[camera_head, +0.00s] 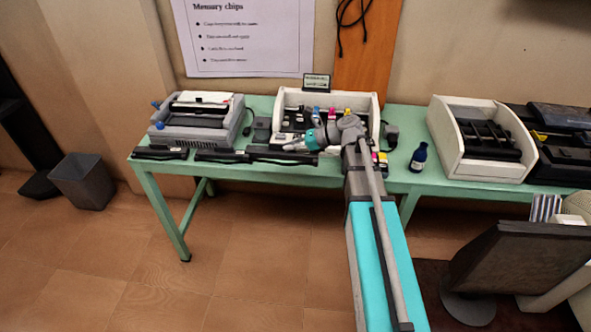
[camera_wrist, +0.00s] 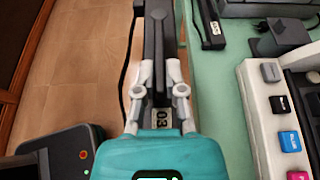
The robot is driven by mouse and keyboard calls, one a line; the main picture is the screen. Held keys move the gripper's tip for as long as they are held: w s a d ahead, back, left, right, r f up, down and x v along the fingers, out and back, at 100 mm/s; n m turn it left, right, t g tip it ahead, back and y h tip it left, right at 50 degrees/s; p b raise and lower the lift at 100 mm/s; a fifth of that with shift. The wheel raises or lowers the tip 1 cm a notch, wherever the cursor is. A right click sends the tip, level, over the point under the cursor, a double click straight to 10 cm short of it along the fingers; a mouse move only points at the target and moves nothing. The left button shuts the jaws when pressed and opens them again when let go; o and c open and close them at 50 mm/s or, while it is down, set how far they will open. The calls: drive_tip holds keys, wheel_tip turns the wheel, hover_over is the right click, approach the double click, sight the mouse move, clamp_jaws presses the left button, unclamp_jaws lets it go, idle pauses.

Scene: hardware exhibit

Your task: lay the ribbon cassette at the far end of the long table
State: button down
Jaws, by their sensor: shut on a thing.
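My gripper (camera_head: 291,147) is over the front edge of the long green table (camera_head: 232,172), before the white open machine. In the wrist view my gripper (camera_wrist: 158,66) is shut on a long, narrow black cassette (camera_wrist: 158,35), with floor to its left and green tabletop to its right. A small pale numbered label shows between the finger bases. In the head view a dark bar (camera_head: 280,158) just below my fingers appears to be this cassette; whether it touches the table is unclear. Two similar black cassettes, one left (camera_head: 160,153) and one nearer (camera_head: 221,157), lie along the front edge.
A grey printer (camera_head: 197,122) stands at the table's left end. The white open machine (camera_head: 325,98) holds coloured cartridges. A dark bottle (camera_head: 418,157) and another white machine (camera_head: 485,138) stand to the right. A grey bin (camera_head: 83,181) is on the floor at left.

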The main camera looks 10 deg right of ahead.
drive_tip(key=shift+w+a+f, duration=0.25)
drive_tip(key=shift+a+f, duration=0.15)
drive_tip(key=shift+f, duration=0.05)
drive_tip(key=w+d+f+b, duration=0.2)
drive_tip(key=w+f+b, duration=0.1)
drive_tip(key=w+d+f+b, duration=0.3)
drive_tip(key=w, duration=0.1)
drive_tip(key=w+d+f+b, duration=0.2)
drive_tip(key=w+f+b, duration=0.1)
drive_tip(key=w, duration=0.1)
drive_tip(key=shift+d, duration=0.15)
idle(0.4)
drive_tip(key=shift+w+d+f+b, duration=0.15)
drive_tip(key=shift+w+f+b, duration=0.05)
drive_tip(key=shift+f+b, duration=0.25)
drive_tip(key=shift+w+d+f+b, duration=0.1)
drive_tip(key=shift+w+f+b, duration=0.1)
drive_tip(key=shift+f+b, duration=1.35)
drive_tip(key=shift+b, duration=0.15)
drive_tip(key=shift+f, duration=0.2)
